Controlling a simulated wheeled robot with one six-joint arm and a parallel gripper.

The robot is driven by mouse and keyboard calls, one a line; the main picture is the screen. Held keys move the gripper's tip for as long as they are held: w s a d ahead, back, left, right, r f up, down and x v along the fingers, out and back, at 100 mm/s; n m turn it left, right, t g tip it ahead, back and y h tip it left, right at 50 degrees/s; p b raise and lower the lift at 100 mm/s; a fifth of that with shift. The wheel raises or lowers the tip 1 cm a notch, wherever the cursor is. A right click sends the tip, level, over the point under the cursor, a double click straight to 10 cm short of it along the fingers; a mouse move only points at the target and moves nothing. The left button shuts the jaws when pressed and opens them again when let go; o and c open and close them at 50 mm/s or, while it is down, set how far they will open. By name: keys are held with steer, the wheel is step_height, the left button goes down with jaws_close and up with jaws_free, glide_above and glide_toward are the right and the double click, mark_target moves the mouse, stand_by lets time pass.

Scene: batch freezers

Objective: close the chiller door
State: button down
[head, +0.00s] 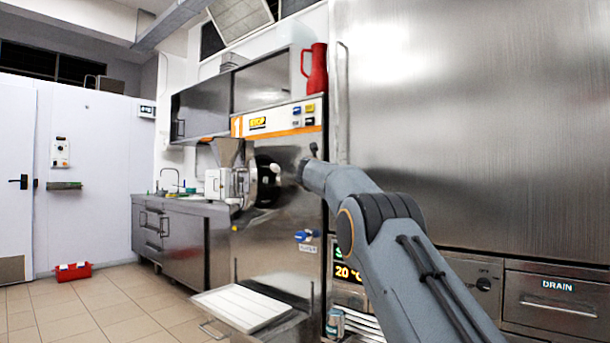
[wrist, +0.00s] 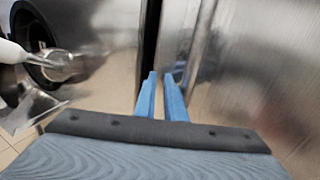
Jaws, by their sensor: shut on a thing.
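The chiller door (head: 470,130) is the large brushed steel panel filling the right of the head view. Its slim vertical handle (head: 343,100) runs along the left edge. In the wrist view the door's steel face (wrist: 245,75) stands at the right, beside a dark vertical gap. My gripper (wrist: 161,80) has its two blue fingers close together at that edge, shut on what appears to be the handle. The exact contact is blurred. In the head view my arm hides the fingers. How far the door stands open cannot be told.
A batch freezer (head: 275,215) with a round black front stands close to the left of the door, with a tray (head: 243,307) low in front. A drawer marked DRAIN (head: 553,300) lies below the door. A red toolbox (head: 73,272) sits on the tiled floor, otherwise largely clear at left.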

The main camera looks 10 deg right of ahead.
steer(key=s+a+b, duration=0.3)
steer(key=s+a, duration=0.6)
steer(key=a, duration=0.1)
steer(key=shift+s, duration=0.3)
